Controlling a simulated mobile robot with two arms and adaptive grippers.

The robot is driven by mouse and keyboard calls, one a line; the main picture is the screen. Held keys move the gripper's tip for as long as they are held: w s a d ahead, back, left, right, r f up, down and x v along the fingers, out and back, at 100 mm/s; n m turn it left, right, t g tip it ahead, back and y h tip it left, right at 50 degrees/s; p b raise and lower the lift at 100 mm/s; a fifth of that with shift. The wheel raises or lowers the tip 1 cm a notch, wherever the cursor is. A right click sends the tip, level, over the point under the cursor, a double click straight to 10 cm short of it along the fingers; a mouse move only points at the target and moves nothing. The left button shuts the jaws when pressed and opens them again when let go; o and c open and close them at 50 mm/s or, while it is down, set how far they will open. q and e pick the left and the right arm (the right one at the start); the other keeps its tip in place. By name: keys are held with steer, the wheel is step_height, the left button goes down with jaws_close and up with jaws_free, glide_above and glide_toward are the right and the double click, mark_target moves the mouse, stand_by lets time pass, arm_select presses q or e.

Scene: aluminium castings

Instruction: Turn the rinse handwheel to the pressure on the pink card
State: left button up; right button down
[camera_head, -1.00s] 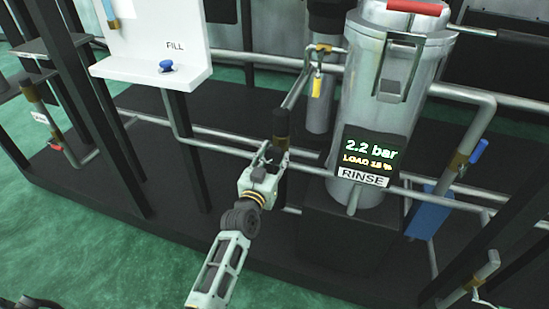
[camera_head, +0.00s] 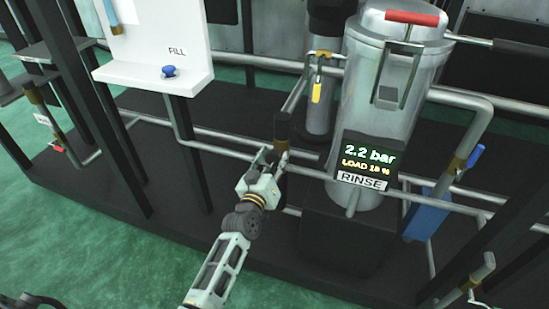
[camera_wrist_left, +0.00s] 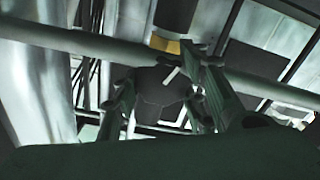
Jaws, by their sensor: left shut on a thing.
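My left gripper (camera_head: 270,158) is shut on a dark handwheel below a vertical dark valve body (camera_head: 282,128), left of the tank. In the left wrist view the fingers of the gripper (camera_wrist_left: 165,95) stand on both sides of the dark handwheel (camera_wrist_left: 158,90), which has a white mark on it. A display (camera_head: 365,160) on the tank reads 2.2 bar and load 18 %, with a RINSE label (camera_head: 362,181) under it. The pink card is not in view. My right gripper is not in view.
The grey tank (camera_head: 393,95) stands right of the gripper. Horizontal pipes (camera_head: 230,138) run behind it. A white panel (camera_head: 150,40) marked FILL with a blue knob (camera_head: 169,71) is at upper left. Black posts stand at left.

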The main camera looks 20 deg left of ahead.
arm_select(q)
steer(key=n, duration=0.3)
steer(key=shift+r+p, duration=0.1)
steer(key=shift+p, duration=0.25)
steer(key=shift+n, duration=2.9)
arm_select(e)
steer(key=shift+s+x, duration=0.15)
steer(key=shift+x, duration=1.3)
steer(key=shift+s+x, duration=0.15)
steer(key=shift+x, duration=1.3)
arm_select(q)
steer(key=shift+a+n, duration=0.1)
steer(key=shift+n, duration=0.2)
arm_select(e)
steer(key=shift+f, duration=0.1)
arm_select(q)
steer(key=o, duration=1.1)
steer(key=shift+s, duration=0.1)
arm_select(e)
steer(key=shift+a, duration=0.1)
